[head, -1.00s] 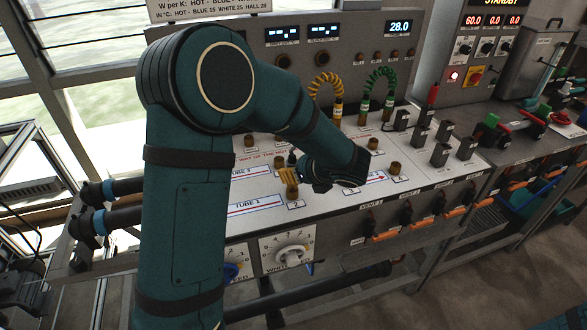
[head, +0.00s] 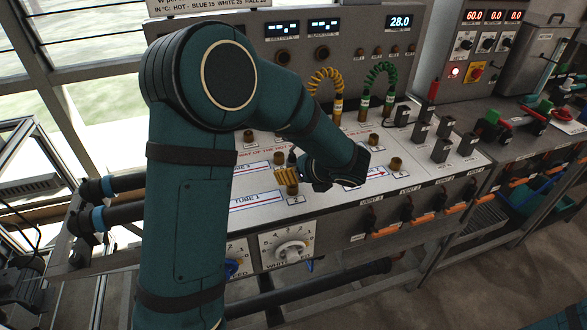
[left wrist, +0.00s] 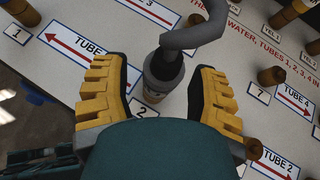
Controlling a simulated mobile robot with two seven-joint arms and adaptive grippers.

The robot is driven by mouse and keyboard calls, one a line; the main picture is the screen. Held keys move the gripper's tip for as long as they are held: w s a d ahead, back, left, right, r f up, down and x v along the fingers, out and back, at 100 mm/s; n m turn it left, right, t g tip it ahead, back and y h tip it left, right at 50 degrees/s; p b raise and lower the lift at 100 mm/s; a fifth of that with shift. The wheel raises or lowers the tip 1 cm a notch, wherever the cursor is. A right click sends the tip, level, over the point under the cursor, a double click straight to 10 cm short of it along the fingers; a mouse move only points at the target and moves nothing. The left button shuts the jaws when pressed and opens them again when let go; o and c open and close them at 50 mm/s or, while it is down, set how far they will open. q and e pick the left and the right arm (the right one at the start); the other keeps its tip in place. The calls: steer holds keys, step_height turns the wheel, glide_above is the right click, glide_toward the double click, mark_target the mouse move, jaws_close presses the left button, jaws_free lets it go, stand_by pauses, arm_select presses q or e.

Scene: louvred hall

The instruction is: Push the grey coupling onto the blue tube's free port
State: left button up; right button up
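In the left wrist view the grey coupling (left wrist: 160,78), with a grey hose curving off its top, stands at the port by label 2. It is between the two yellow fingers of my left gripper (left wrist: 158,70). The fingers are apart, with a gap on each side of the coupling. In the head view my left gripper (head: 287,177) is low over the white panel, by the brass port near label 2, and my arm hides part of it. I cannot tell how far the coupling sits on the port, nor which port belongs to the blue tube. My right gripper is not in view.
The panel (head: 262,204) carries several brass ports with printed tube labels. A yellow coiled hose (head: 325,82) and a green one (head: 380,78) rise behind the gripper. Black square posts (head: 440,150) stand at right. A white dial (head: 290,248) is on the front face.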

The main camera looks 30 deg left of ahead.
arm_select(q)
steer(key=d+r+p, duration=0.3)
steer(key=r+p, duration=0.2)
steer(key=r, duration=0.1)
steer(key=shift+s+r, duration=0.15)
steer(key=shift+s, duration=0.3)
